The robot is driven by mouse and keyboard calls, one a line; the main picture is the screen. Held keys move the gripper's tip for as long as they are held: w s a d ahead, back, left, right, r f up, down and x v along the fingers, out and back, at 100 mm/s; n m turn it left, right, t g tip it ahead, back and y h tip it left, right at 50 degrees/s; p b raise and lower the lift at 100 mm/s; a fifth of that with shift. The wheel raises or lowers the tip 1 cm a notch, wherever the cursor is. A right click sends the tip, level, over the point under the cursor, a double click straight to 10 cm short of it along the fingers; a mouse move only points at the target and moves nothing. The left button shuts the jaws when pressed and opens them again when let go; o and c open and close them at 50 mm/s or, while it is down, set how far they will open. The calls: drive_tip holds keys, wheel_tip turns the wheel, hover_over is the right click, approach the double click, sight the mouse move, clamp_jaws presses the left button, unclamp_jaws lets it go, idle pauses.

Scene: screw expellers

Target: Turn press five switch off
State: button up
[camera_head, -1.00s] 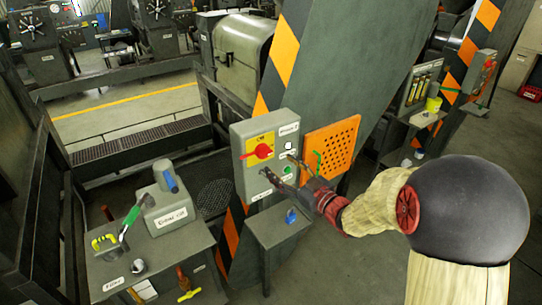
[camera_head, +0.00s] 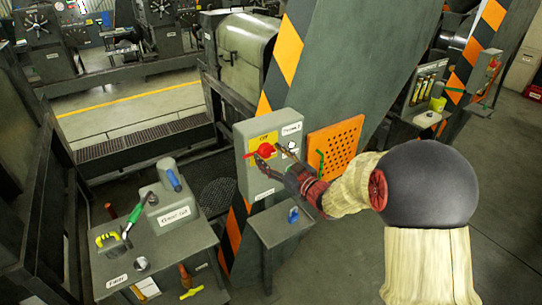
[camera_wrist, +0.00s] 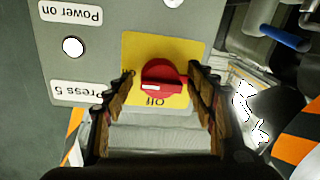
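The switch box (camera_head: 243,133) is a grey box on the striped column in the head view. Its red rotary switch (camera_head: 266,150) sits on a yellow plate (camera_head: 256,142). In the wrist view the red switch (camera_wrist: 163,78) shows upside down, with "Off" on the yellow plate (camera_wrist: 137,45) and a "Press 5" label (camera_wrist: 78,92) beside it. My gripper (camera_head: 271,155) is open in front of the box. In the wrist view, the fingers of my gripper (camera_wrist: 160,75) stand on either side of the switch. I cannot tell whether they touch it.
A white lamp (camera_wrist: 73,46) sits near the "Power on" label (camera_wrist: 70,12). An orange perforated panel (camera_head: 335,146) is right of the box. A small side table (camera_head: 283,228) stands below it. A workbench (camera_head: 160,262) with tools is at the left.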

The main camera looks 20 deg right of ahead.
drive_tip(key=shift+c, duration=1.2)
drive_tip(key=c, duration=0.8)
drive_tip(key=shift+o, duration=0.2)
drive_tip(key=shift+n+b, duration=0.3)
drive_tip(key=shift+b, duration=0.2)
drive_tip(key=n+b, duration=0.3)
drive_tip(key=b, duration=0.2)
drive_tip(key=shift+f, duration=0.1)
drive_tip(key=n+b, duration=0.5)
drive_tip(key=b, duration=0.2)
drive_tip(key=shift+n+h, duration=0.3)
drive_tip(key=shift+h, duration=0.1)
drive_tip(key=n+b, duration=0.1)
drive_tip(key=b, duration=0.1)
drive_tip(key=n+b, duration=0.4)
drive_tip(key=shift+r+h, duration=0.3)
drive_tip(key=n+b, duration=0.2)
drive_tip(key=b, duration=0.1)
drive_tip(key=shift+r+n, duration=0.25)
drive_tip(key=shift+n, duration=0.05)
